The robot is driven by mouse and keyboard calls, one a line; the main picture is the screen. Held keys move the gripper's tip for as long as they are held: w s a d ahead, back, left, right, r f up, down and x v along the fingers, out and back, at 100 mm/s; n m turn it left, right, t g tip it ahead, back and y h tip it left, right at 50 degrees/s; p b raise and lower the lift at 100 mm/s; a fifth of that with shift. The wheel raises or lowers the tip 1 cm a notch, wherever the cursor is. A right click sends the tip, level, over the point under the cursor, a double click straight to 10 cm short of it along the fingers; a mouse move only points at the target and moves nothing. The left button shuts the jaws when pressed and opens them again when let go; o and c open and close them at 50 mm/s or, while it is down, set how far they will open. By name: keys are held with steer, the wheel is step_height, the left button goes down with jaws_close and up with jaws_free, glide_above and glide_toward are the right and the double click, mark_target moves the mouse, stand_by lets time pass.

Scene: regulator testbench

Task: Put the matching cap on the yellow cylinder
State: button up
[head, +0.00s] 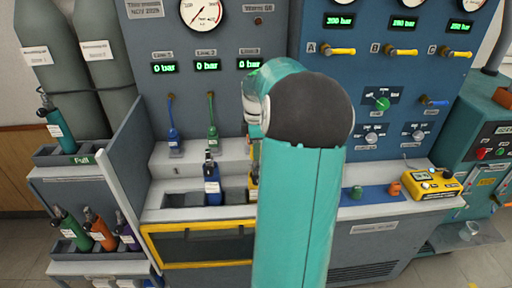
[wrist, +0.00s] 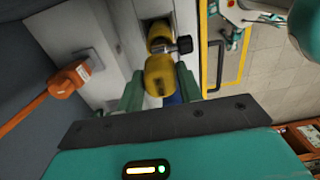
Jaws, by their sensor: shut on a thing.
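The yellow cylinder (head: 253,184) stands in the bench rack in the head view, mostly hidden behind my arm. In the wrist view, my gripper (wrist: 158,88) has its green fingers on either side of a rounded yellow cap (wrist: 160,76) and is shut on it. Just beyond the cap is another yellow part with a dark side knob (wrist: 184,44), which looks like the top of the yellow cylinder. I cannot tell whether the cap touches it. In the head view my gripper is hidden behind my arm.
A blue cylinder (head: 212,182) stands left of the yellow one. A green cap (head: 357,192) and an orange cap (head: 394,188) sit on the blue strip at right, beside a yellow meter (head: 432,184). An orange hose fitting (wrist: 66,82) hangs at left in the wrist view.

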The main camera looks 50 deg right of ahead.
steer(key=shift+f, duration=1.9)
stand_by(0.7)
steer(key=o, duration=1)
steer(key=shift+o, duration=0.2)
step_height(320, 180, up, 14)
steer(key=shift+f, duration=0.1)
